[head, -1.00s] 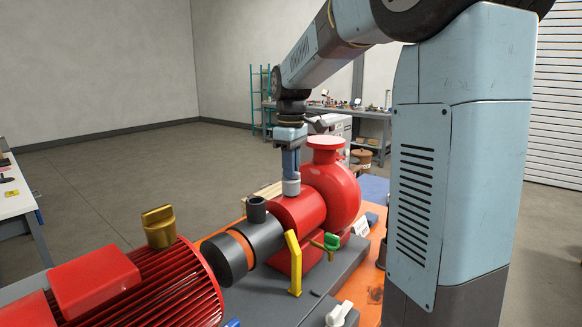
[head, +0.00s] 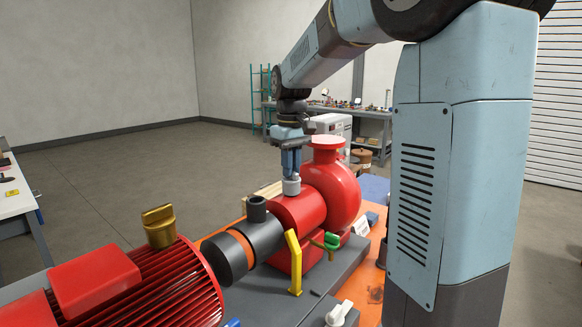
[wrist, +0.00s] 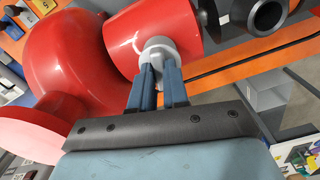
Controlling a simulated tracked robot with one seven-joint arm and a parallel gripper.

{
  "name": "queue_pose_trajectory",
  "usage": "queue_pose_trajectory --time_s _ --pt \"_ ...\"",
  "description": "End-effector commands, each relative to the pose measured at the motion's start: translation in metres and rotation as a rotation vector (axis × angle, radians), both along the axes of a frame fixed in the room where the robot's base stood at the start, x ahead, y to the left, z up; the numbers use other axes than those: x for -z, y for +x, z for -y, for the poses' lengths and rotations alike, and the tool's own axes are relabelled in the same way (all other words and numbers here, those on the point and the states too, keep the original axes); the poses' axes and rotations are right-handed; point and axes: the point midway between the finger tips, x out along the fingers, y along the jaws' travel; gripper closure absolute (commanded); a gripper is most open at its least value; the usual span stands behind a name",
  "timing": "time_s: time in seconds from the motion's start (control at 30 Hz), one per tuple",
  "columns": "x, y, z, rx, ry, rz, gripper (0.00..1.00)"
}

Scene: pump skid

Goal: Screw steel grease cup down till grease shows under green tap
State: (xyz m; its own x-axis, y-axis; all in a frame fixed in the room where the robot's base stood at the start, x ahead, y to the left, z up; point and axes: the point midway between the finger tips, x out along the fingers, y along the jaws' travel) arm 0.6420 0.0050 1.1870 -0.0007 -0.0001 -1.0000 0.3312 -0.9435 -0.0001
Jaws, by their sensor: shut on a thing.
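The steel grease cup (head: 292,186) stands on top of the red bearing housing (head: 298,211). My gripper (head: 291,174) points down from above and is shut on the cup. In the wrist view the cup (wrist: 158,51) shows as a pale grey round part between the two blue fingers (wrist: 158,80). The green tap (head: 332,241) sits on the near side of the pump, low and right of the housing. No grease can be made out under it at this size.
The red pump casing (head: 335,185) with its upright flange stands close right of my gripper. A yellow bracket (head: 293,263) rises before the housing. A dark grey coupling (head: 225,258), a brass-coloured cap (head: 159,227) and the red motor (head: 165,290) lie left.

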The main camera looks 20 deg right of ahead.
Motion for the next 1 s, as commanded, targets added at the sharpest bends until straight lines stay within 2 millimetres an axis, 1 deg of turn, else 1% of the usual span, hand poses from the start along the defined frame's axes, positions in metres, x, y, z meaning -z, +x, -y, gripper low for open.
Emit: queue_pose_trajectory --time_s 0.2,0.5,0.7,1.0 --pt "-0.0007 0.0004 0.0004 0.166 0.000 0.002 1.00" --pt "-0.0008 0.0005 0.0002 0.317 -0.001 0.002 1.00" --pt "-0.0008 0.0005 0.0000 0.359 0.001 0.003 1.00" --pt "-0.0009 0.0005 0.0000 0.369 0.001 0.003 1.00"
